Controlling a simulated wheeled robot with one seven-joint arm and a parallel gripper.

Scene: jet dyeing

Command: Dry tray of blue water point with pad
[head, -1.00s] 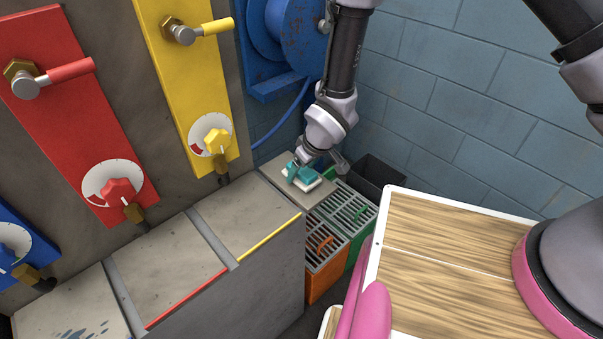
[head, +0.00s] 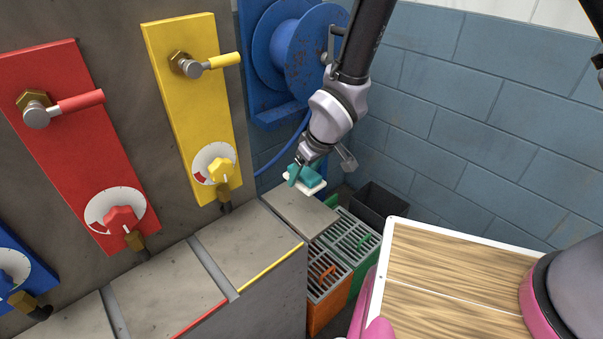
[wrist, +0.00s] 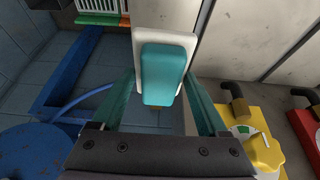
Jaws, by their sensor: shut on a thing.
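The pad (head: 306,178), with a teal grip on a white base, is held in my gripper (head: 303,171) above the plain grey ledge (head: 292,214) at the end of the counter. In the wrist view the pad (wrist: 163,72) lies between the two teal fingers, which are shut on it. The blue water point (head: 14,270) is at the far left edge, with its knob partly cut off. Its tray (head: 70,322) is only partly in view at the bottom left.
Red (head: 80,150) and yellow (head: 195,105) water points stand between the pad and the blue one. Orange (head: 325,275) and green (head: 352,238) slatted crates and a dark bin (head: 378,205) are below right. A blue hose reel (head: 308,52) is behind.

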